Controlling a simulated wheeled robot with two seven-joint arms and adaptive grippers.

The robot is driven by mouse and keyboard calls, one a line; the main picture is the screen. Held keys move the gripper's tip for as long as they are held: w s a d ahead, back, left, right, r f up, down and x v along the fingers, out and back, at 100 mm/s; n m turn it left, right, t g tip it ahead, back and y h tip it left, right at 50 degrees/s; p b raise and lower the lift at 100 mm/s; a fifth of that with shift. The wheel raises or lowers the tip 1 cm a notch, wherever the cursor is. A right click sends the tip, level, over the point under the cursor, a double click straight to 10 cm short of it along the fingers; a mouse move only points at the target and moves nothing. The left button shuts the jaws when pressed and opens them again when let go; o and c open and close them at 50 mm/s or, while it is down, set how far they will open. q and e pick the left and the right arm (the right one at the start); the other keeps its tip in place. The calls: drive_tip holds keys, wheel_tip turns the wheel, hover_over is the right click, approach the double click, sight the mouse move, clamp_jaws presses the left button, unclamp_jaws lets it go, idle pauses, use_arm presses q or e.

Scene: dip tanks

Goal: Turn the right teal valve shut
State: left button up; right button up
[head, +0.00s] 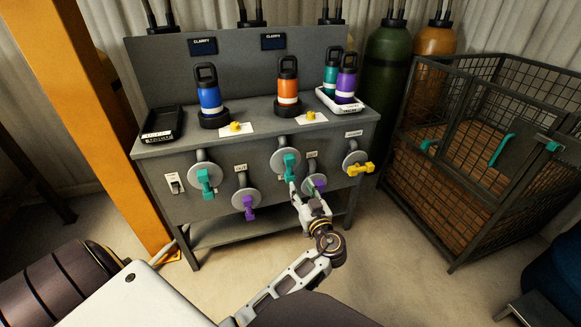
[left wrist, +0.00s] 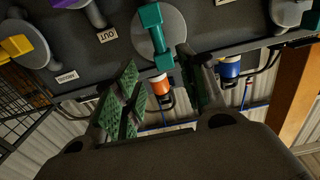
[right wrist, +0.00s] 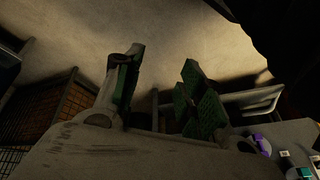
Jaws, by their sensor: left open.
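The right teal valve (head: 290,165) is on the front panel of the grey bench, its handle hanging down from a round grey disc. It also shows in the left wrist view (left wrist: 152,30), turned over by the camera. My left gripper (head: 296,192) is just below and in front of this handle. In the left wrist view its green-padded fingers (left wrist: 168,75) stand apart on either side of the handle's end; I see no clear contact. My right gripper (right wrist: 162,65) shows only in the right wrist view, with fingers apart and empty, facing the floor.
Purple valves (head: 248,206) (head: 318,184) sit beside and below, the near one close to my left gripper. A left teal valve (head: 206,180) and a yellow valve (head: 359,170) flank them. Bottles stand on the bench (head: 250,122). A wire cage (head: 480,150) is at the right.

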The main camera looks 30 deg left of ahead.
sight(290, 167)
use_arm(q)
drive_tip(key=b+x, duration=0.1)
drive_tip(key=x, duration=1.1)
drive_tip(key=shift+w+a+b, duration=0.35)
drive_tip(key=shift+w+a, duration=0.25)
drive_tip(key=shift+a, duration=0.05)
use_arm(e)
drive_tip(key=shift+t+y, duration=0.3)
drive_tip(key=shift+y, duration=0.1)
drive_tip(key=f, duration=0.2)
drive_tip(key=a+f, duration=0.1)
drive_tip(key=f, duration=0.1)
drive_tip(key=shift+w, duration=0.2)
use_arm(q)
drive_tip(key=c, duration=0.7)
use_arm(e)
drive_tip(key=shift+w+r, duration=0.1)
drive_tip(key=shift+r, duration=0.15)
